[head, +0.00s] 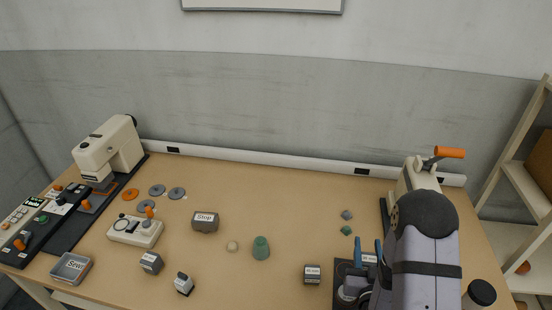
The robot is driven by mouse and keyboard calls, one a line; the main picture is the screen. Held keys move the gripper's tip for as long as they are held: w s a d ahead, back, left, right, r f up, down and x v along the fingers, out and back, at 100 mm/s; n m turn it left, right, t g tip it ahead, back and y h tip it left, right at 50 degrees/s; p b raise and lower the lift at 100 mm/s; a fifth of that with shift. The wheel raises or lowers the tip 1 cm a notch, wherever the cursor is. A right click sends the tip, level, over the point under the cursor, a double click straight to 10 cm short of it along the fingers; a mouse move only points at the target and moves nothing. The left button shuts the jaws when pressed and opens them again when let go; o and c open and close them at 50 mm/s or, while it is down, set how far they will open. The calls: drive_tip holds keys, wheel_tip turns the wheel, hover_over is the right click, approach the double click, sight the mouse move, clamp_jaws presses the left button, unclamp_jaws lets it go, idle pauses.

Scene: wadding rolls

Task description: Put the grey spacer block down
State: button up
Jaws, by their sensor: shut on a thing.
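My gripper (367,252) is at the lower right, over the dark base of the right-hand press. Its two blue fingers point away from the camera, and my arm covers part of it. It is shut on the grey spacer block (369,259), of which only a small pale-labelled part shows between the fingers. I cannot tell whether the block touches the surface below.
A grey labelled block (311,274) stands left of the gripper. A green cylinder (261,248), a "Stop" block (205,222) and other small blocks stand further left. The cream right press (415,178) has an orange handle. Bare table lies around the mid-back.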

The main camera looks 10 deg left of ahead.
drive_tip(key=w+a+r+b, duration=0.2)
drive_tip(key=w+a+b, duration=0.3)
drive_tip(key=a, duration=0.4)
drive_tip(key=b, duration=1.2)
hover_over(238, 287)
drive_tip(key=f, duration=0.1)
drive_tip(key=shift+s, duration=0.1)
drive_tip(key=shift+f, duration=0.1)
drive_tip(key=shift+f, duration=4.7)
